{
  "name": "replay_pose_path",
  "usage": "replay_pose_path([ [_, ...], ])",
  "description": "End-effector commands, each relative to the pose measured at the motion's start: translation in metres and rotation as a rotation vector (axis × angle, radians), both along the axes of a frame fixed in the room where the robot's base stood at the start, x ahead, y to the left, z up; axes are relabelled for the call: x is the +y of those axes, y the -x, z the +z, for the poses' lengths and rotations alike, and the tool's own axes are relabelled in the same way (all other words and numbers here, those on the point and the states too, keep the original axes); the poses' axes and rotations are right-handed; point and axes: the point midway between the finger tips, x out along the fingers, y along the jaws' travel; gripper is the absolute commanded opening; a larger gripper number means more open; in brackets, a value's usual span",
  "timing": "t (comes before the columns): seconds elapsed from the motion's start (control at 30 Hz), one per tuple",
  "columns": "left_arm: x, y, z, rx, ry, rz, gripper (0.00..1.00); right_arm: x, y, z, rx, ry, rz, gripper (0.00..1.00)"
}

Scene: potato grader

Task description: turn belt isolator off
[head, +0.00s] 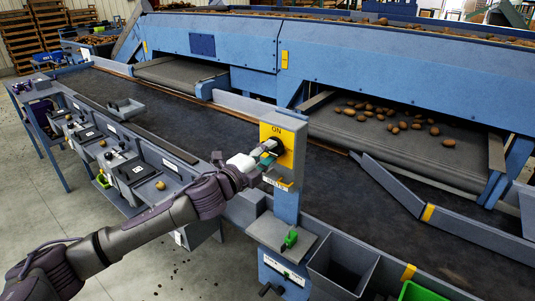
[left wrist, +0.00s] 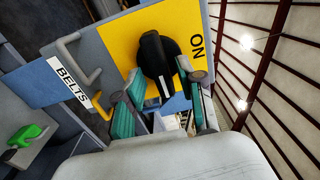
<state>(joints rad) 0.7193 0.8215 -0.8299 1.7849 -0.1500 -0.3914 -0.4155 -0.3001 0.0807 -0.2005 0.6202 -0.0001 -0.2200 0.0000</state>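The belt isolator is a black rotary knob (left wrist: 157,55) on a yellow plate (head: 291,143), with the word ON at the plate's top in the head view. A BELTS label (left wrist: 73,84) sits beside the plate in the left wrist view. The knob's white mark points to the bottom of the wrist picture, away from the ON word. My left gripper (head: 268,152) is at the knob. In the left wrist view its teal fingers (left wrist: 160,78) are apart, on either side of the knob's grip. I cannot tell whether they touch it. My right gripper is not in view.
A metal hasp-like bar (left wrist: 80,60) stands beside the plate. A green knob (head: 290,238) sits on a grey shelf below the post. A dark conveyor belt (head: 190,120) runs behind. Potatoes (head: 400,115) lie on a belt at right. A grey bin (head: 343,262) stands at the front.

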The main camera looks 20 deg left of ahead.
Motion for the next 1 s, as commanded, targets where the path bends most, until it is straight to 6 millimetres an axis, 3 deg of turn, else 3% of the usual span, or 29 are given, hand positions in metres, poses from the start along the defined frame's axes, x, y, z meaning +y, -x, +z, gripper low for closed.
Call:
replay_pose_path([
  [0.37,0.002,0.004,0.000,0.000,0.002,0.001,0.44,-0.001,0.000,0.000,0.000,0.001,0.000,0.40],
  [0.47,0.007,0.016,-0.001,0.003,0.002,0.002,0.44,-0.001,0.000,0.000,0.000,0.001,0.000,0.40],
  [0.8,0.031,0.084,-0.002,0.004,-0.001,0.000,0.44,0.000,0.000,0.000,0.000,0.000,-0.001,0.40],
  [1.0,0.039,0.106,-0.001,0.003,0.002,0.001,0.44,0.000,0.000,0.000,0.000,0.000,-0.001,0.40],
])
